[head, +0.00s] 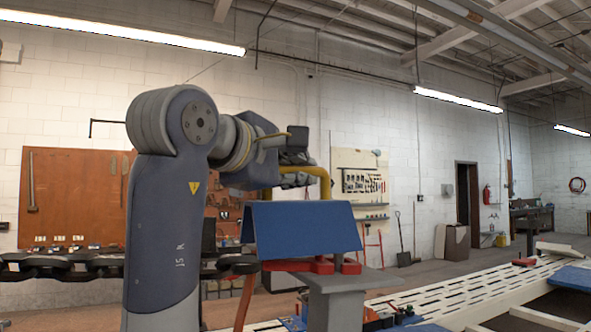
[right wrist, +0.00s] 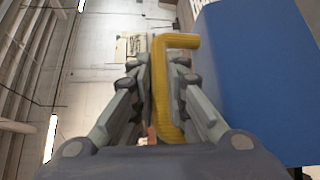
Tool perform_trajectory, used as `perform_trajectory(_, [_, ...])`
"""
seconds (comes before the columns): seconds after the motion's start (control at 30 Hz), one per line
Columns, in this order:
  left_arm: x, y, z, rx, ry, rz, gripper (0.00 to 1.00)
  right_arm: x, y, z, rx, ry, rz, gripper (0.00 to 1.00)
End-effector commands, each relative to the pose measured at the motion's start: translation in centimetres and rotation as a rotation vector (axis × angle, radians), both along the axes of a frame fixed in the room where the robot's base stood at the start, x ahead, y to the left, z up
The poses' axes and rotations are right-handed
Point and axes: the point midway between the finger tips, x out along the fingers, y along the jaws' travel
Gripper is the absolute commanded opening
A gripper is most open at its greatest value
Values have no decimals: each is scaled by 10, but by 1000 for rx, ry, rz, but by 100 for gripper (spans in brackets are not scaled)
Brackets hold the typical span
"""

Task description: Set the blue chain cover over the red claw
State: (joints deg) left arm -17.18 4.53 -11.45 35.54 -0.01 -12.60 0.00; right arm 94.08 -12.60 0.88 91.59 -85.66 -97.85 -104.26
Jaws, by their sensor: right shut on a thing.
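The blue chain cover (head: 300,230) is a roof-shaped sheet with a yellow tube handle (head: 324,182). My right gripper (head: 297,178) is shut on that handle; the right wrist view shows its fingers (right wrist: 158,85) on both sides of the yellow tube (right wrist: 178,95), with the blue cover (right wrist: 255,80) to the right. The red claw (head: 322,266) sits on a grey post (head: 333,292), and its lower part shows just below the cover's front edge. The cover hides the claw's upper part. I cannot tell whether cover and claw touch. My left gripper is not in view.
A dark heavy chain (head: 62,266) runs in from the left to the claw. An orange strap (head: 243,303) hangs beside the post. A white slotted bench frame (head: 465,292) extends to the right, with small parts (head: 400,314) near the post.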

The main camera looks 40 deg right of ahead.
Motion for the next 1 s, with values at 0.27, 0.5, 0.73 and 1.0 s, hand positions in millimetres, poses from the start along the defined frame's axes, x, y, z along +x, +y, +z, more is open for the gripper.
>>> perform_trajectory(0.27, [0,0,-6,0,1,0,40,-1,0,-5,-5,-3,0,0])
perform_trajectory(0.5, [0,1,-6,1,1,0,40,-1,0,-5,-5,-3,0,30])
perform_trajectory(0.73, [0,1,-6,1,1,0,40,0,0,-6,-3,-2,0,38])
perform_trajectory(1.0, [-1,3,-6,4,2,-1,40,-3,12,-6,-1,0,2,38])
